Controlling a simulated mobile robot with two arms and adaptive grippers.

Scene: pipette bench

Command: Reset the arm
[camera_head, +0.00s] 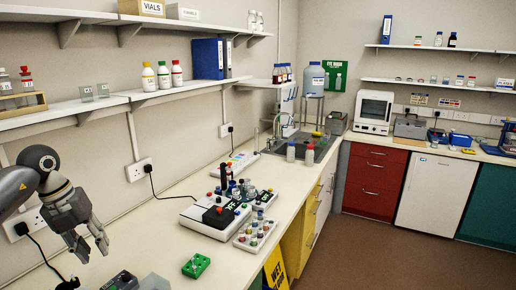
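My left gripper (91,248) is at the lower left of the head view, on an arm that comes in from the left edge. It points down and to the right, above the near left part of the bench (165,222). Its two dark grey fingers are apart with nothing seen between them. My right gripper is not in view.
A white device with a black block (217,216) stands mid-bench, beside a rack of vials (255,231). A small green rack (196,265) is nearer. Wall shelves with bottles (163,76) hang above. A sink (300,142) lies at the far end.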

